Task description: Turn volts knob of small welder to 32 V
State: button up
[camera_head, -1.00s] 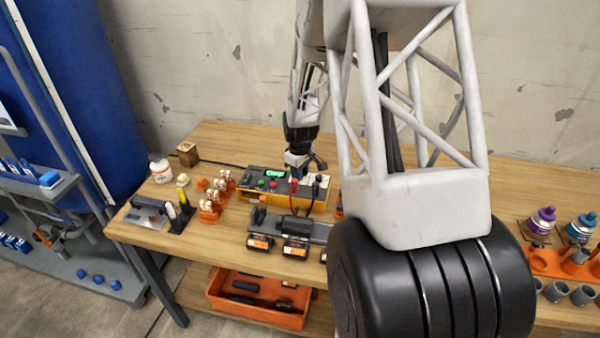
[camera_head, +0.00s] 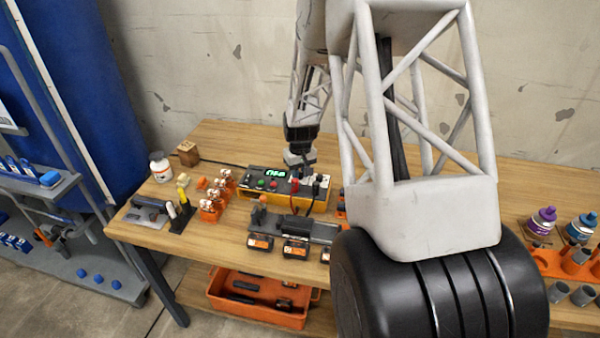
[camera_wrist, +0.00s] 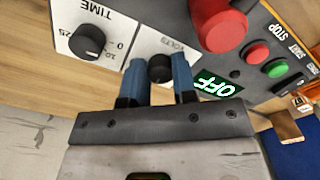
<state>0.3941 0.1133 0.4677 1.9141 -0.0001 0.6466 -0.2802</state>
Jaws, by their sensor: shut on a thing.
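The small welder (camera_head: 258,192) is a dark-topped box with a yellow front on the workbench; it also shows in the wrist view (camera_wrist: 267,22). Its volts knob (camera_wrist: 160,68) is a small black knob on a white panel marked VOLTS. My gripper (camera_wrist: 159,76) has its two blue fingers shut on the volts knob, one on each side. In the head view my gripper (camera_head: 300,160) is over the welder's back right part. The knob's pointer and scale are mostly hidden by the fingers. The green display (camera_wrist: 217,84) reads OFF.
The time knob (camera_wrist: 88,40) sits beside the volts knob. A large red connector (camera_wrist: 222,25), a red stop button (camera_wrist: 257,52) and a green start button (camera_wrist: 278,69) are on the same panel. A battery rack (camera_head: 292,226) stands in front of the welder.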

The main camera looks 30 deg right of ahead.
jog(key=o, duration=0.9)
jog(key=shift+r, duration=0.1)
jog(key=shift+r, duration=3.85)
